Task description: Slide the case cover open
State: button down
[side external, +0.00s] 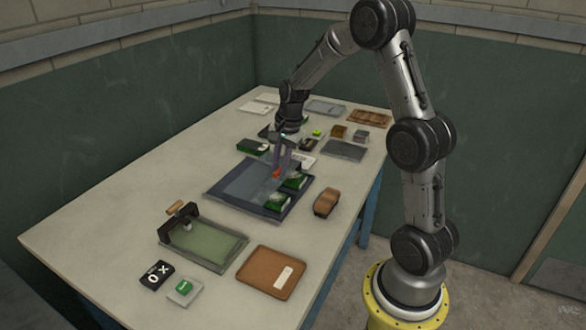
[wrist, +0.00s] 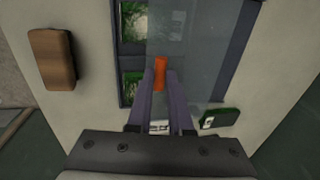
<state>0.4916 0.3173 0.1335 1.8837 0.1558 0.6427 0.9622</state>
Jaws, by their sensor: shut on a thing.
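The case (side external: 212,194) is a dark flat frame in the middle of the table. Its cover (side external: 245,182) is a see-through grey pane, also in the wrist view (wrist: 200,50). An orange handle (side external: 277,173) stands at the cover's edge. My gripper (side external: 277,170) reaches down from above and is shut on the orange handle (wrist: 160,72), one finger on each side. Green turf pieces (side external: 295,181) (side external: 277,203) show in the case beside the cover's edge, in the part clear of the pane. They also show in the wrist view (wrist: 133,22).
A brown brush-like block (side external: 327,202) lies right of the case, near the table edge. A green box (side external: 253,146) lies behind it. A green tray with a clamp (side external: 205,243) and a brown tray (side external: 270,272) stand in front. Bare table lies to the left.

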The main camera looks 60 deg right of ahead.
send_over(251, 170)
jog(key=s, duration=0.1)
jog(key=shift+r, duration=0.15)
jog(key=c, duration=0.8)
grip_release()
jog(key=shift+c, duration=0.2)
jog(key=shift+s, duration=0.1)
notch_tip(251, 170, up, 13)
jog(key=s, duration=0.2)
jog(key=shift+s+r, duration=0.2)
jog(key=shift+s, duration=0.15)
jog(key=shift+a, duration=0.1)
